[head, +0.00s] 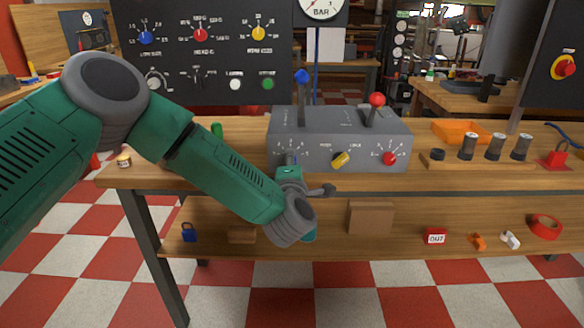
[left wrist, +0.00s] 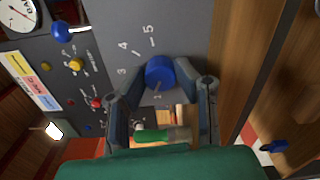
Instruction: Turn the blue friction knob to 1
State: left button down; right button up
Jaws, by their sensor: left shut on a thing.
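The grey control box (head: 352,157) stands on the wooden bench, with a dial scale for each knob on its front. The blue friction knob (left wrist: 160,72) is at the box's left dial, with the numbers 3, 4 and 5 clear beside it in the left wrist view. My left gripper (head: 291,172) reaches this dial and hides most of it in the head view. In the left wrist view my left gripper (left wrist: 165,84) has a finger on each side of the knob and is shut on it. The knob's pointer is not clear, so its setting cannot be read. My right gripper is not in view.
A yellow knob (head: 340,160) and a red knob (head: 389,158) are right of the gripper on the box. A blue lever (head: 302,78) and a red lever (head: 376,101) rise from its top. A green-handled thing (left wrist: 153,135) lies left of the box. Metal cylinders (head: 495,147) stand at right.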

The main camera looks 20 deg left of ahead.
pick_arm(q)
jog(key=shift+s+f+n+b, duration=0.15)
jog(key=shift+n+b, duration=0.25)
jog(key=shift+n, duration=0.4)
jog(key=shift+f+n+b, duration=0.25)
jog(key=shift+n+b, duration=0.1)
jog(key=shift+n, duration=0.45)
jog(key=c, duration=1.3)
grip_release()
jog(key=shift+o, duration=0.2)
jog(key=shift+a+r, duration=0.1)
jog(key=shift+r, duration=0.1)
jog(key=shift+s, duration=0.1)
jog(key=v, duration=1.1)
jog(key=shift+s, duration=0.3)
